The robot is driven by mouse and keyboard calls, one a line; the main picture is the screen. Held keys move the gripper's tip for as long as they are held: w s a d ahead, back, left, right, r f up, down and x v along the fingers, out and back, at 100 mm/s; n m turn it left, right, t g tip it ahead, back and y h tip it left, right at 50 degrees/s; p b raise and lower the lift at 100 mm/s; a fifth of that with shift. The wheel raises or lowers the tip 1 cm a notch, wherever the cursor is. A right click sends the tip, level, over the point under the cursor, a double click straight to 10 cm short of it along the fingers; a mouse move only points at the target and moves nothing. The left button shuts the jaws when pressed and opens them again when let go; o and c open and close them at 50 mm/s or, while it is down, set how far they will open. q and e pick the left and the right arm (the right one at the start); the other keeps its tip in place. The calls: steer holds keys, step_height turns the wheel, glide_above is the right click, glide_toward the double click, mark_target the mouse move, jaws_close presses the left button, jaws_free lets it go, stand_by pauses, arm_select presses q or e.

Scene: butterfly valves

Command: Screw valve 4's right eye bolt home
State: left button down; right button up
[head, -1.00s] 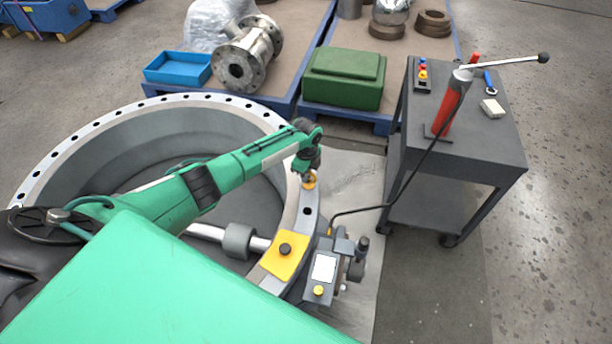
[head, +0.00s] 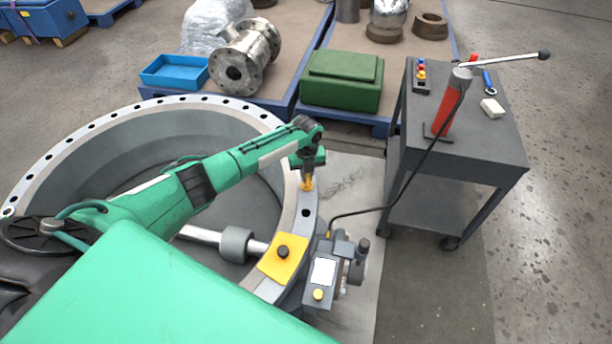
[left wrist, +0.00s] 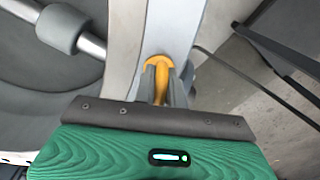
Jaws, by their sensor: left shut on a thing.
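The large round valve body (head: 60,156) lies flat with its bolt-holed rim up. My left gripper (head: 307,181) points down at the rim's right side. It is shut on a yellow eye bolt (head: 307,185), which stands at the rim just above a dark open hole (head: 305,213). In the left wrist view the yellow eye bolt (left wrist: 159,80) sits between my fingers against the pale rim (left wrist: 170,30). The gripper hides its lower part, so I cannot tell how deep it is seated. My right gripper is not in view.
A dark cart (head: 485,150) with a red hand pump (head: 445,108) stands right. A green case (head: 342,80) and blue tray (head: 173,72) lie behind.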

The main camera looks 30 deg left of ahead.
arm_select(q)
steer(key=shift+m, duration=0.6)
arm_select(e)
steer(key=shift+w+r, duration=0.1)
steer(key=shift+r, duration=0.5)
arm_select(q)
steer(key=c, duration=1.5)
jaws_free()
steer(key=shift+o, duration=0.2)
step_height(320, 180, up, 14)
steer(key=shift+p, duration=0.3)
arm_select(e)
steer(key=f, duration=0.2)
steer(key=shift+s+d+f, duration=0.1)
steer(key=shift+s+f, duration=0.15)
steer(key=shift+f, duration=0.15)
